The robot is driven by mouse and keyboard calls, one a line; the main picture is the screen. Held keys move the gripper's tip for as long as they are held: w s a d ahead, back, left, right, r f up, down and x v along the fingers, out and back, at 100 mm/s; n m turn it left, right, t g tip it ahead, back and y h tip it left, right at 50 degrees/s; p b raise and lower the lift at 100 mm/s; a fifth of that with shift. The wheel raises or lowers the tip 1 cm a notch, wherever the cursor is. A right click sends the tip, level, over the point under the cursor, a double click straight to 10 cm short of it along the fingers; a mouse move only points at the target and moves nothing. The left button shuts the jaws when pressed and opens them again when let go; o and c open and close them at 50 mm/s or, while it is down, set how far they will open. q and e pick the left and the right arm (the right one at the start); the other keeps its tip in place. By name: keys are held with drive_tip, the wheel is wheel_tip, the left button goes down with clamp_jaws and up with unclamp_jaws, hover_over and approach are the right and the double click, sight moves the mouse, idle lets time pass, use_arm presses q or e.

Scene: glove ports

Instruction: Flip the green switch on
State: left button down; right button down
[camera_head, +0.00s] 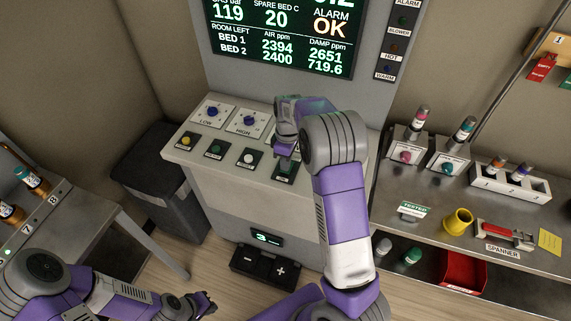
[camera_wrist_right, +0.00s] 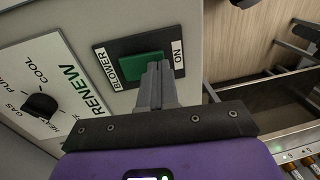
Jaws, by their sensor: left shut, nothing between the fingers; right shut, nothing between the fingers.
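The green switch (camera_wrist_right: 142,68) is a green rocker on a dark plate between the labels BLOWER and ON, in the right wrist view. In the head view it (camera_head: 286,171) is at the right end of the console's front row, partly hidden by my right arm. My right gripper (camera_wrist_right: 160,66) is shut and empty. Its fingertips overlap the ON-side end of the rocker in the wrist view; I cannot tell whether they touch it. My left gripper (camera_head: 204,302) is shut and empty, low at the left, away from the console.
The console (camera_head: 195,150) also carries dials and several buttons below a display (camera_head: 280,35). A dark bin (camera_head: 160,170) stands left of it. A shelf at the right holds a yellow cup (camera_head: 458,222), bottles and a spanner (camera_head: 505,234). A left table (camera_head: 70,215) holds bottles.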

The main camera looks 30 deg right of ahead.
drive_tip(key=shift+f, duration=0.3)
drive_tip(key=shift+a+f, duration=0.15)
drive_tip(key=shift+f, duration=0.2)
drive_tip(key=shift+s, duration=0.1)
drive_tip(key=shift+r, duration=0.1)
drive_tip(key=shift+w+d+r+p, duration=0.3)
drive_tip(key=shift+w+d, duration=0.2)
drive_tip(key=shift+d, duration=0.1)
